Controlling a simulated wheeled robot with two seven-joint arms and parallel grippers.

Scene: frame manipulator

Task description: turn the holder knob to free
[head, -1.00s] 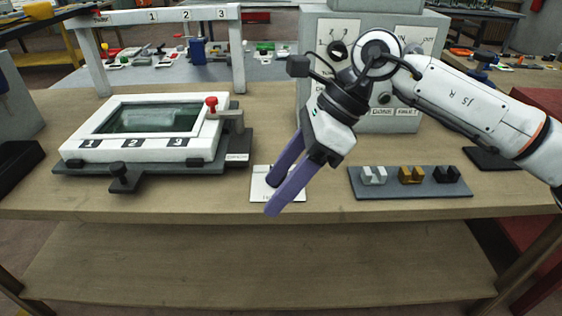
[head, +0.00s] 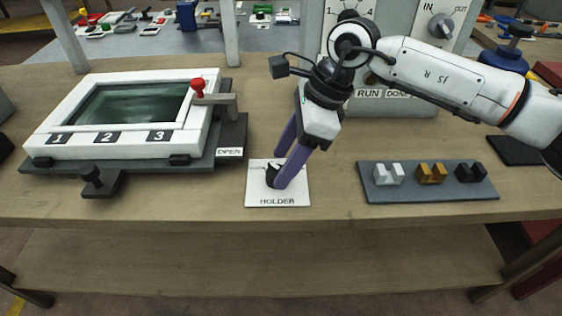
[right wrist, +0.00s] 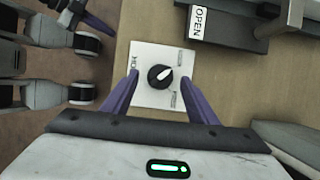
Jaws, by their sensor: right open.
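The holder knob (head: 271,177) is a round black dial on a white plate (head: 262,199) marked HOLDER, near the table's front edge. In the right wrist view the knob (right wrist: 154,83) shows a white pointer angled up and right, toward the upper of two small labels I cannot read. My right gripper (head: 279,170) has its purple fingers open and pointing down at the plate. In the right wrist view its fingertips (right wrist: 160,75) lie on either side of the knob, with gaps visible. A purple finger of my left gripper (right wrist: 92,20) shows partly at the upper left.
A white frame (head: 122,140) with a red-knobbed clamp (head: 198,87) rests on a dark base marked OPEN, left of the plate. A grey tray (head: 400,195) with three small blocks lies to the right. A grey control box (head: 400,108) stands behind my right arm.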

